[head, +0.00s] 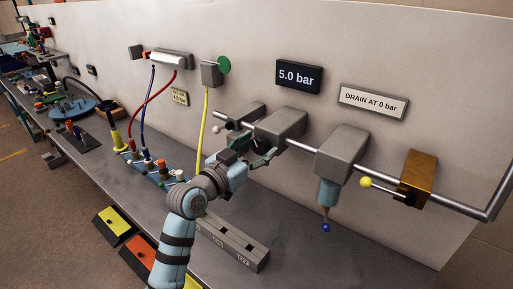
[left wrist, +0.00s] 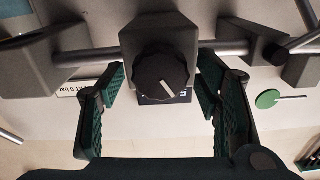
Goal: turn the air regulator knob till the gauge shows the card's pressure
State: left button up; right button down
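The air regulator is a grey block (head: 282,125) on the wall pipe. Its black ribbed knob (left wrist: 160,74), with a white pointer mark, faces the left wrist camera; in the head view my gripper largely hides it. My left gripper (head: 266,152) is at the regulator. In the left wrist view its green-padded fingers (left wrist: 161,86) stand open on either side of the knob, with a gap at each side. The gauge display (head: 299,77) reads 5.0 bar. A small yellowish card (head: 180,97) hangs on the wall; its number is too small to read. My right gripper is out of view.
Right of the regulator stand a grey filter block (head: 343,153) with a blue-tipped bowl and a brass valve (head: 419,178) with a yellow-ended lever. A sign (head: 374,102) says DRAIN AT 0 bar. Hoses (head: 152,110) hang left. A grey slotted rail (head: 238,246) lies below.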

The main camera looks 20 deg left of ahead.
pick_arm(q)
jog(key=c, duration=0.9)
jog(key=shift+o, duration=0.2)
jog(key=shift+r+n+p, duration=0.1)
jog(key=shift+n+p, duration=2.45)
jog(key=shift+n, duration=0.35)
jog(key=o, duration=1.2)
